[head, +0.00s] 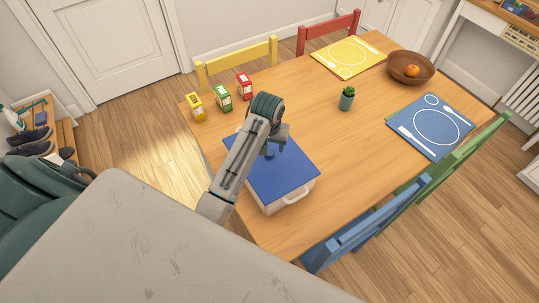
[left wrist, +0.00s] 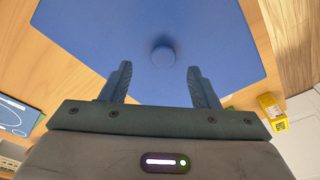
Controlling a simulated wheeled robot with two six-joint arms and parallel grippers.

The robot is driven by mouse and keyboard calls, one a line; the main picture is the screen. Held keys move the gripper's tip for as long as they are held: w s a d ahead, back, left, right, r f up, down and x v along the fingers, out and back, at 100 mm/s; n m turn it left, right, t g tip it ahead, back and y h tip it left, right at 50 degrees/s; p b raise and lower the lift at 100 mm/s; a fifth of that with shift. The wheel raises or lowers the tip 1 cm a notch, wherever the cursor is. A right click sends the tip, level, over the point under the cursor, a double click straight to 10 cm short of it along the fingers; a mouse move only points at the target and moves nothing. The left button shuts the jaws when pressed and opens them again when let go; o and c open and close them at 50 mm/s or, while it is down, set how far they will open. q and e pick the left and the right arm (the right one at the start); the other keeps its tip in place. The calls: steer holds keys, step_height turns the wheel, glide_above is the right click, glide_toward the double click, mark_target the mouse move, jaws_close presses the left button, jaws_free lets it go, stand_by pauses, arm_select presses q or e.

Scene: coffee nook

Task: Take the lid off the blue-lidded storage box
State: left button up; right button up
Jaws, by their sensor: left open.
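The storage box (head: 293,198) is white with a side handle and stands on the near part of the wooden table. Its flat blue lid (head: 286,178) is on the box. A round blue knob (head: 269,151) sits on the lid, partly behind my left gripper in the head view. My left gripper (head: 277,146) is over the lid, open and empty. In the left wrist view the knob (left wrist: 163,57) lies ahead of and between the two spread fingers (left wrist: 160,86), apart from them. My right gripper is in neither view.
Yellow, green and red cartons (head: 222,98) stand left of the box. A small potted plant (head: 347,98), a fruit bowl (head: 410,67), a yellow placemat (head: 347,56) and a blue placemat (head: 431,125) lie farther right. Blue and green chairs (head: 370,222) line the near right edge.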

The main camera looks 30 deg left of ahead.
mark_target(270, 152)
arm_select(q)
steer(key=f, duration=0.1)
steer(key=f+p, duration=0.1)
steer(key=f, duration=0.1)
steer(key=shift+w+a+f+p, duration=0.2)
steer(key=shift+a+p, duration=0.05)
steer(key=shift+p, duration=0.05)
steer(key=shift+w+f, duration=0.1)
steer(key=shift+f, duration=0.3)
steer(key=c, duration=1.1)
